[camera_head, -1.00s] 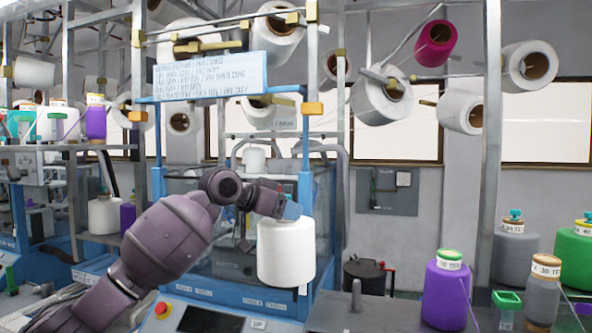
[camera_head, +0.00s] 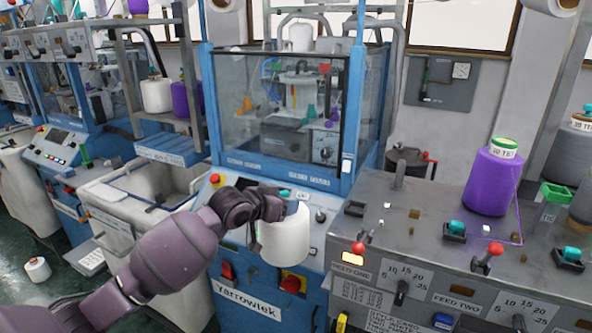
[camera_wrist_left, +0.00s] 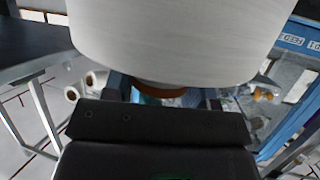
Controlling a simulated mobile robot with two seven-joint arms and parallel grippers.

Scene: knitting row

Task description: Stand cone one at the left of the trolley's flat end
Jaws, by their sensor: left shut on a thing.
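A large white yarn cone (camera_head: 285,238) hangs from my left gripper (camera_head: 287,196) in the head view, in front of the blue machine's control panel. The gripper is shut on the cone's top, and its fingertips are mostly hidden. In the left wrist view the same white cone (camera_wrist_left: 180,40) fills the upper middle, with a brown edge below it. No number shows on this cone, so I cannot tell from a label that it is cone one. I cannot make out the trolley's flat end for sure. My right gripper is not in view.
A grey feed bench (camera_head: 430,235) with knobs, clips and a short post (camera_head: 398,176) stands at the right. A purple cone (camera_head: 492,182) stands on it. White and purple cones sit on a shelf behind left. A small white cone (camera_head: 37,270) is on the floor.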

